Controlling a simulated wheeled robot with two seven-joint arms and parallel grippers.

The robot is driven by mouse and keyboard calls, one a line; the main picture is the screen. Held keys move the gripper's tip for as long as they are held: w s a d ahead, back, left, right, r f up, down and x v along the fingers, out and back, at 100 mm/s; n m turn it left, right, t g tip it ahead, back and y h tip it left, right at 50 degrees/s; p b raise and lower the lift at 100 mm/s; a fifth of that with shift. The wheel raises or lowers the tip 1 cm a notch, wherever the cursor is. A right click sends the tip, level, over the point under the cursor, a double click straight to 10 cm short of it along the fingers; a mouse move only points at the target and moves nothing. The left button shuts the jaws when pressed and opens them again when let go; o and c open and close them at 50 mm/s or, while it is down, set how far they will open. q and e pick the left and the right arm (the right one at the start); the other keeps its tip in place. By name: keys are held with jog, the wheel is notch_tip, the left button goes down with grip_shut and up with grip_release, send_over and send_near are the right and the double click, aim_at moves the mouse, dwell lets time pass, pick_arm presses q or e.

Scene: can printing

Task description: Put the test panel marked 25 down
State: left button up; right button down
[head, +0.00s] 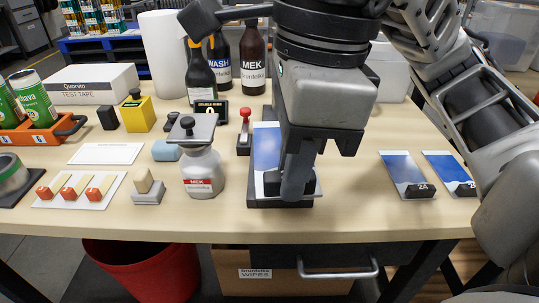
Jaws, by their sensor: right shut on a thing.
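My right gripper (292,183) points down over the middle of the table and is shut on a blue test panel (266,146). The panel has a pale edge and lies at a black base (279,202) on the table. The fingers cover its lower end, so its number is hidden. I cannot tell whether the panel rests fully on the base. To the right, a blue panel marked 24 (401,168) lies flat, with another blue panel (446,166) beside it whose number is partly cut off by my arm. My left gripper is not in view.
A grey-capped MEK bottle (203,172) and a red-handled stamp (245,130) stand left of the gripper. Dark bottles (252,62) and a white roll (162,55) stand behind. The table (345,205) is clear between the gripper and the panel marked 24.

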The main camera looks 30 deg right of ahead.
jog(key=shift+d+m, duration=0.1)
jog(key=shift+m, duration=0.2)
jog(key=w+d+f, duration=0.1)
jog(key=w, duration=0.1)
jog(key=w+d+f, duration=0.1)
jog(key=w+d, duration=0.1)
jog(key=w, duration=0.1)
jog(key=w+d+f, duration=0.1)
jog(key=w, duration=0.1)
jog(key=shift+w+d+f, duration=0.25)
jog(key=shift+w+f, duration=0.05)
jog(key=shift+f, duration=0.1)
jog(key=w+f, duration=0.1)
jog(key=w+d+f, duration=0.1)
jog(key=w+f, duration=0.1)
jog(key=f, duration=0.1)
jog(key=shift+d+f+b, duration=0.1)
jog(key=shift+d+b, duration=0.2)
jog(key=shift+d, duration=0.05)
jog(key=shift+w+d+f, duration=0.15)
jog(key=shift+w+f, duration=0.2)
jog(key=shift+f, duration=0.1)
jog(key=f, duration=0.3)
jog(key=shift+w+d+f, duration=0.2)
jog(key=shift+w+f, duration=0.1)
jog(key=shift+f, duration=0.1)
